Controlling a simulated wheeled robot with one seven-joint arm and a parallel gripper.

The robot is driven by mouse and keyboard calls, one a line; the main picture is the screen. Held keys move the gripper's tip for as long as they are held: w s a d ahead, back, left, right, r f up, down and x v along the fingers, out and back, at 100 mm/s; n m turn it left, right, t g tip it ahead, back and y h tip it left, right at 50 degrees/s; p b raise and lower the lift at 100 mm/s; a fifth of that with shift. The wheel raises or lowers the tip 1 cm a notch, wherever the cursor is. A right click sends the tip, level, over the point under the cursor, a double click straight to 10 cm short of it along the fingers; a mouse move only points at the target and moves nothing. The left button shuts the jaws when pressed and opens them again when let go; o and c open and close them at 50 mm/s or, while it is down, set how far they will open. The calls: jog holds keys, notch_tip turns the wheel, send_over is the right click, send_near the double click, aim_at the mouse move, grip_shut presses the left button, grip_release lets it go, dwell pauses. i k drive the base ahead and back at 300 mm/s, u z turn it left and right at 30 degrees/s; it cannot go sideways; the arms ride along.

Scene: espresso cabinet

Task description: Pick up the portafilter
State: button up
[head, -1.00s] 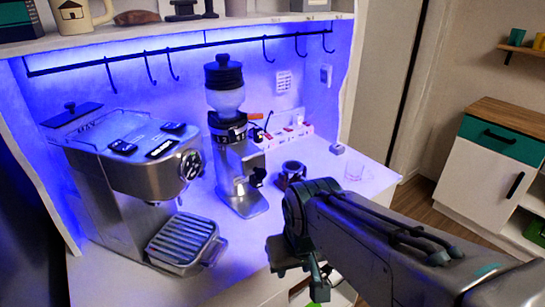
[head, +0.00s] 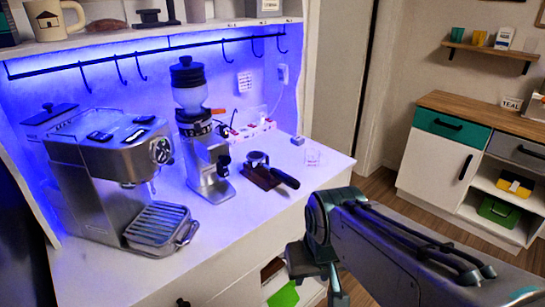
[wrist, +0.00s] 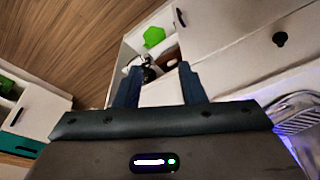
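The portafilter (head: 286,178) is on the white counter right of the grinder, in the head view. Its metal basket end sits on a dark brown block (head: 258,180), and its black handle points to the lower right. My gripper (head: 325,290) is in front of the counter, below and right of the portafilter, and apart from it. In the wrist view my gripper (wrist: 159,88) has its two fingers spread with nothing between them. The portafilter does not show in the wrist view.
The grinder (head: 207,165) and espresso machine (head: 105,175) stand left of the portafilter. Below the counter is an open compartment with a green item (head: 284,296). Floor is free at right.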

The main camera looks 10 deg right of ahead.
aim_at(290, 182)
jog(key=z, duration=0.05)
jog(key=i, duration=0.35)
jog(key=u, duration=0.15)
jog(key=k, duration=1.05)
jog(key=z, duration=0.75)
jog(key=i, duration=1.3)
jog(key=u, duration=0.55)
